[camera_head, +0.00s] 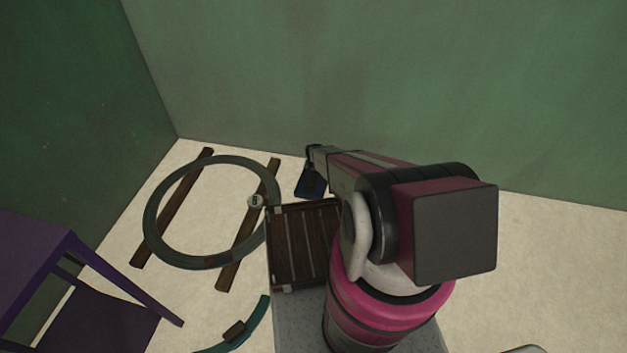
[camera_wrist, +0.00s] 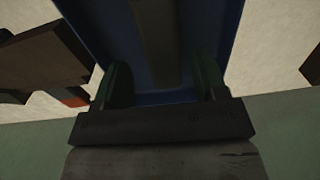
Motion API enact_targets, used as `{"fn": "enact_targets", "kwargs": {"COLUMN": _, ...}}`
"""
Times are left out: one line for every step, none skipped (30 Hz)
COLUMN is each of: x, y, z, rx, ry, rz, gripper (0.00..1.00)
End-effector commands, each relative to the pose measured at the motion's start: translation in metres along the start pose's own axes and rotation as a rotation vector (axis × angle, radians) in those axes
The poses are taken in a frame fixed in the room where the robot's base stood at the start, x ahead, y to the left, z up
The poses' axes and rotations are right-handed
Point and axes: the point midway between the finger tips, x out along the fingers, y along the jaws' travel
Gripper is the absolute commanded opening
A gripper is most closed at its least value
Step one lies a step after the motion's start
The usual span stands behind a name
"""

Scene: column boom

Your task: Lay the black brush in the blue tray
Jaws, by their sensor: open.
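The blue tray (camera_head: 311,188) lies on the floor near the back wall, partly hidden by my arm in the head view. In the wrist view, the blue tray (camera_wrist: 92,20) fills the top middle. A long dark strip (camera_wrist: 155,40), which looks like the black brush, runs lengthwise inside it. My gripper (camera_wrist: 162,68) is open, with one finger on each side of the strip's near end. I cannot tell whether the fingers touch it. In the head view, my gripper (camera_head: 314,152) is small and dark, at the tray's far end by the wall.
A dark slatted wooden crate (camera_head: 303,241) stands in front of the tray. A purple table (camera_head: 32,250) stands at far left. The right floor is mostly clear.

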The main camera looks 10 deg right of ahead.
Motion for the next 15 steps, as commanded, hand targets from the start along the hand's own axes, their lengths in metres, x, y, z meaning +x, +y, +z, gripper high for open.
{"fn": "enact_targets", "kwargs": {"x": -0.013, "y": 0.001, "z": 0.002, "rx": 0.000, "ry": 0.001, "rz": 0.000, "gripper": 0.66}}
{"fn": "enact_targets", "kwargs": {"x": -0.019, "y": 0.001, "z": 0.002, "rx": 0.000, "ry": 0.001, "rz": -0.001, "gripper": 0.66}}
{"fn": "enact_targets", "kwargs": {"x": -0.028, "y": 0.001, "z": 0.002, "rx": 0.000, "ry": 0.002, "rz": -0.001, "gripper": 0.66}}
{"fn": "enact_targets", "kwargs": {"x": -0.035, "y": 0.001, "z": 0.002, "rx": 0.000, "ry": 0.002, "rz": -0.001, "gripper": 0.66}}
{"fn": "enact_targets", "kwargs": {"x": -0.041, "y": 0.001, "z": 0.002, "rx": 0.000, "ry": 0.002, "rz": -0.001, "gripper": 0.66}}
{"fn": "enact_targets", "kwargs": {"x": -0.048, "y": 0.001, "z": 0.002, "rx": 0.000, "ry": 0.001, "rz": 0.000, "gripper": 0.66}}
{"fn": "enact_targets", "kwargs": {"x": -0.054, "y": 0.001, "z": 0.002, "rx": 0.000, "ry": 0.001, "rz": 0.000, "gripper": 0.66}}
{"fn": "enact_targets", "kwargs": {"x": -0.059, "y": 0.001, "z": 0.002, "rx": 0.000, "ry": 0.001, "rz": 0.000, "gripper": 0.66}}
{"fn": "enact_targets", "kwargs": {"x": -0.064, "y": 0.001, "z": 0.002, "rx": 0.000, "ry": 0.001, "rz": -0.001, "gripper": 0.66}}
{"fn": "enact_targets", "kwargs": {"x": -0.068, "y": 0.001, "z": 0.001, "rx": 0.000, "ry": 0.001, "rz": -0.001, "gripper": 0.66}}
{"fn": "enact_targets", "kwargs": {"x": -0.072, "y": 0.001, "z": 0.001, "rx": 0.000, "ry": 0.001, "rz": -0.001, "gripper": 0.66}}
{"fn": "enact_targets", "kwargs": {"x": -0.076, "y": 0.001, "z": 0.001, "rx": 0.000, "ry": 0.001, "rz": 0.000, "gripper": 0.66}}
{"fn": "enact_targets", "kwargs": {"x": -0.080, "y": 0.001, "z": 0.002, "rx": -0.002, "ry": 0.001, "rz": 0.000, "gripper": 0.66}}
{"fn": "enact_targets", "kwargs": {"x": -0.085, "y": 0.002, "z": 0.004, "rx": -0.004, "ry": 0.000, "rz": 0.000, "gripper": 0.66}}
{"fn": "enact_targets", "kwargs": {"x": -0.093, "y": 0.003, "z": 0.007, "rx": -0.010, "ry": 0.000, "rz": 0.000, "gripper": 0.66}}
